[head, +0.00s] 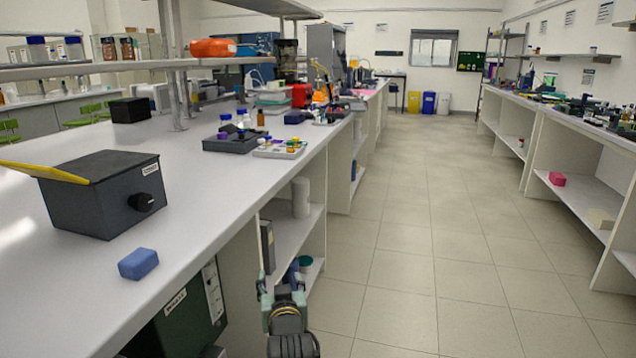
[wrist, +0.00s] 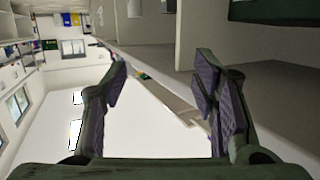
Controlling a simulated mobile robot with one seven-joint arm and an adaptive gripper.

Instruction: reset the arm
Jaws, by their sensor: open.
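My gripper (head: 281,278) is low in the head view, beside the front edge of the left bench and in front of its open shelves. In the wrist view my gripper (wrist: 162,82) shows its two dark padded fingers spread apart with nothing between them. The wrist view is turned on its side, with the bench underside and the room beyond the fingers. The rest of my arm is mostly out of the head view.
On the left bench (head: 205,185) stand a dark box with a black knob (head: 100,192), a blue block (head: 138,264) and a dark tray (head: 236,140). A dark green unit (head: 185,312) sits below. The tiled aisle (head: 430,230) to the right is clear.

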